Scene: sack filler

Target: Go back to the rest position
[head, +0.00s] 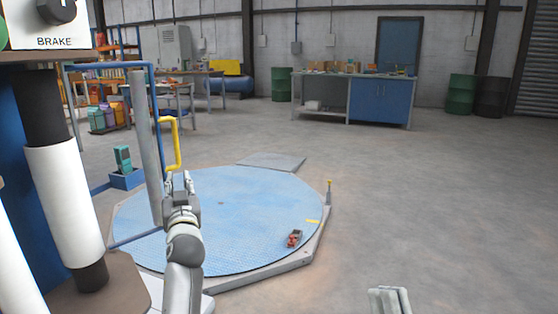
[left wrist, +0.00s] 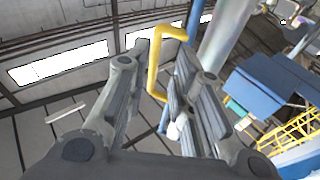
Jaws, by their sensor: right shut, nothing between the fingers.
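My left gripper (head: 180,180) is raised in front of the blue turntable (head: 228,222), its fingers pointing up. In the left wrist view its two fingers (left wrist: 158,88) are spread, with nothing held between them. A yellow bent handle (head: 176,145) stands just beyond and above it in the head view; it also shows behind the fingers in the left wrist view (left wrist: 153,72). The gripper looks apart from the handle. My right gripper (head: 390,299) shows at the bottom edge, shut and empty, over bare floor.
A grey post (head: 146,150) and blue frame stand close to the left gripper. A panel marked BRAKE (head: 54,42) is at upper left. A small red object (head: 294,239) lies on the turntable. A blue workbench (head: 379,101) stands far back. The right floor is clear.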

